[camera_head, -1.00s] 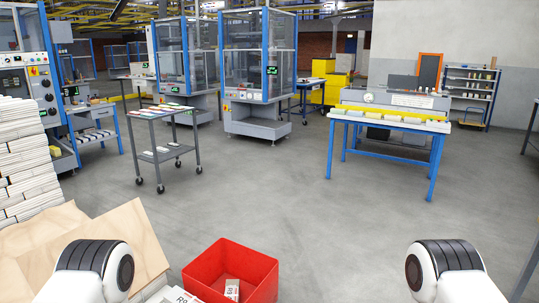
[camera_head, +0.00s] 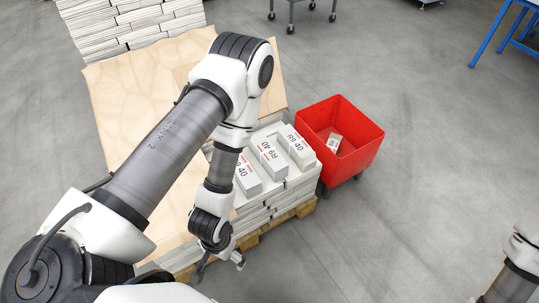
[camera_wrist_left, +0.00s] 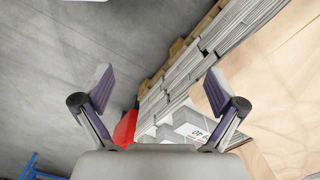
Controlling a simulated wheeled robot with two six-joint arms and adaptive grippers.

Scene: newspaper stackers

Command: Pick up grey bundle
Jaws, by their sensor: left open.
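Three grey bundles lie on a pallet stack in the head view: one at the near left (camera_head: 247,180), a middle bundle (camera_head: 271,162) and a far bundle (camera_head: 299,151). Their labels read "R9 40". My left gripper (camera_head: 221,266) is open and empty, in front of and left of the bundles, by the stack's near end. In the left wrist view, its spread fingers (camera_wrist_left: 165,100) frame the stack's edge, and a labelled bundle (camera_wrist_left: 189,133) shows low between them, partly hidden. My right gripper is outside the head view.
A red bin (camera_head: 357,160) stands right of the stack with a small labelled bundle (camera_head: 334,142) inside. A wooden sheet (camera_head: 140,95) covers the stack's left part. Taller paper stacks (camera_head: 130,22) stand behind.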

